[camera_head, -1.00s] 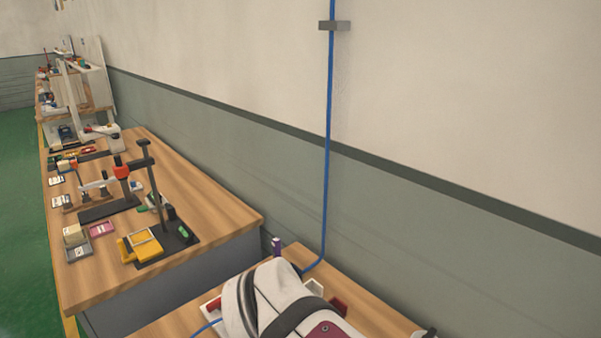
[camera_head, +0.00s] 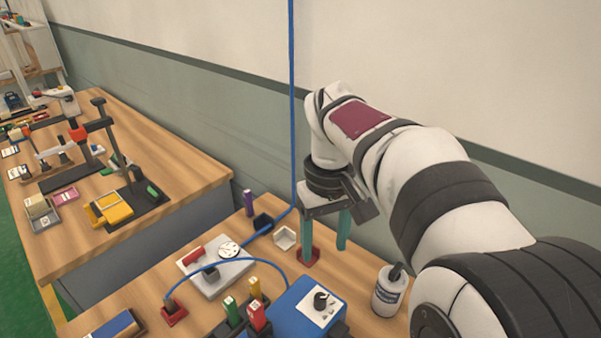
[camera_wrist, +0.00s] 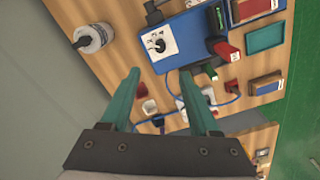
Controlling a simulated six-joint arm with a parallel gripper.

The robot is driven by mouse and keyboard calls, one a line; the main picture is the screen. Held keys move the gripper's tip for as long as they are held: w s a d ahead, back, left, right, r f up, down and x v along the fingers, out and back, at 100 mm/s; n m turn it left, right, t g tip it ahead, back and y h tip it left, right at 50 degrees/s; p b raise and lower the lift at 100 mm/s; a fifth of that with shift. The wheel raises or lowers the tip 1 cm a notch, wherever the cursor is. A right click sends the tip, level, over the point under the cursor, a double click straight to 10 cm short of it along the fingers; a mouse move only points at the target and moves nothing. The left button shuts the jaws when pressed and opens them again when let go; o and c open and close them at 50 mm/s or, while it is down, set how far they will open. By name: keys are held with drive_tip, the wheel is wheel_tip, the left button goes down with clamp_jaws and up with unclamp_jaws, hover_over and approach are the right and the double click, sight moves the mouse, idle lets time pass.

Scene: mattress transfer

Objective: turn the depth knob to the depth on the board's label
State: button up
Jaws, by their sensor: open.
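A black knob (camera_head: 320,300) sits on a white dial plate on top of a blue box (camera_head: 291,312). In the wrist view the knob (camera_wrist: 159,44) lies just beyond my fingertips, between their lines. The dial marks are too small to read. My gripper (camera_head: 324,250) has two teal fingers, spread apart and empty. It points down over the bench, behind the blue box, apart from the knob. It also shows in the wrist view (camera_wrist: 160,74). I cannot tell which thing is the labelled board, and I cannot read a depth.
A white bottle (camera_head: 389,290) stands right of the blue box. Several coloured pieces (camera_head: 256,317) stand left of it, with a grey-white device (camera_head: 214,268) and a blue cable beyond. Small trays (camera_head: 285,238) lie near the wall. Another bench (camera_head: 160,160) stands at the left.

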sight(320, 298)
wheel_tip(320, 298, down, 15)
drive_tip(key=shift+f, duration=0.1)
clamp_jaws()
idle(0.4)
